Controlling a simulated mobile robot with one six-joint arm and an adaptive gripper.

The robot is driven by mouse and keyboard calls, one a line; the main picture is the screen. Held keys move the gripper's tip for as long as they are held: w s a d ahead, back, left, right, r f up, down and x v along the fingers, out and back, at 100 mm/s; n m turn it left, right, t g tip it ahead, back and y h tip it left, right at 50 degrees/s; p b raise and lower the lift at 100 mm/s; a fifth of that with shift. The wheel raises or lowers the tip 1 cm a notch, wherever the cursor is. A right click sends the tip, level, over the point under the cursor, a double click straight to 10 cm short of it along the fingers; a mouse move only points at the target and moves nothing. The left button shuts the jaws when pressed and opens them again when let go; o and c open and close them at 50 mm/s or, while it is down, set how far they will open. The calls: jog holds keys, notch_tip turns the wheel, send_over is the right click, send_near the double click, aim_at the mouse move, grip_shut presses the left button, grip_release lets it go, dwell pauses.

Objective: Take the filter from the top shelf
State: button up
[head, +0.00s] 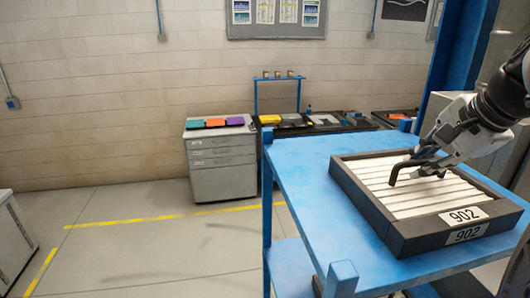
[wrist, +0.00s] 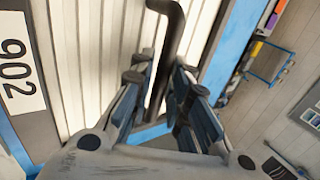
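The filter (head: 403,194) has a dark frame, white pleats and 902 labels. It lies flat on the blue top shelf (head: 310,178). In the wrist view, its label side (wrist: 18,78) is at the left and its pleats fill the upper middle. A black bent handle (head: 397,172) stands up over the pleats; it also shows in the wrist view (wrist: 169,35). My gripper (head: 427,160) is above the filter with its fingers close around the handle. In the wrist view my gripper's fingers (wrist: 162,75) stand on either side of the bar and look closed on it. The exact contact is partly hidden.
Blue corner posts (head: 340,279) rise from the shelf. A tall blue upright (head: 439,65) stands behind, near my arm. A grey drawer cabinet (head: 222,162) and a bench with trays stand by the wall. The floor at left, with yellow lines, is clear.

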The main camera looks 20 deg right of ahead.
jog(key=shift+f, duration=0.1)
jog(key=shift+c, duration=0.2)
grip_shut()
jog(key=shift+w, duration=0.1)
dwell(0.5)
